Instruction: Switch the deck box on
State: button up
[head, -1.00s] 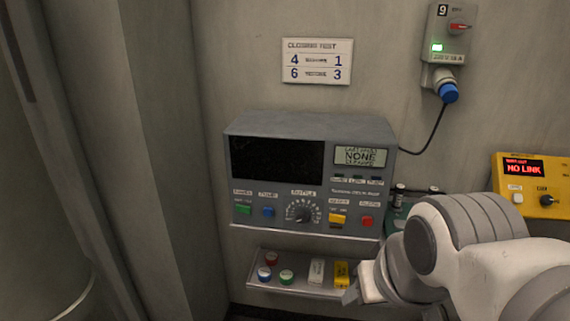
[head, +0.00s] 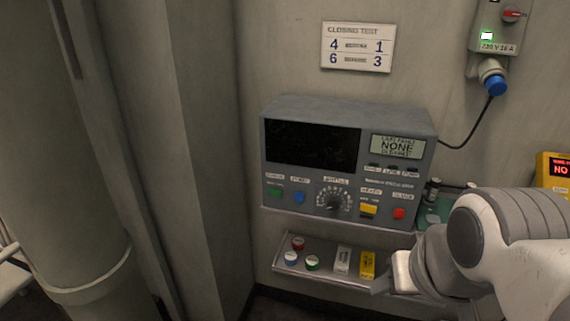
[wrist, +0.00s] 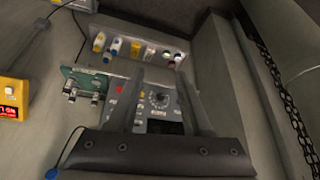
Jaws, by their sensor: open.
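The grey box (head: 290,205), which I take for the deck box, is on the wall in the head view. It has a dark blank screen (head: 312,146), a small display (head: 397,146) reading NONE, a green button (head: 274,191), a blue button (head: 299,197), a dial (head: 333,201), a yellow button (head: 369,210) and a red button (head: 399,213). In the wrist view its panel (wrist: 163,113) shows partly between and behind my fingers. My gripper (wrist: 160,75) is open and empty. In the head view my arm is at the box's lower right; the fingertips are not clear there.
A shelf (head: 322,272) below holds several coloured caps, a white block and a yellow block. A wall socket (head: 493,45) with red switch, lit lamp and blue plug is upper right, cabled toward the box. A yellow unit (head: 553,171) and green board (wrist: 83,78) are beside it.

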grip_shut()
dwell(1.5)
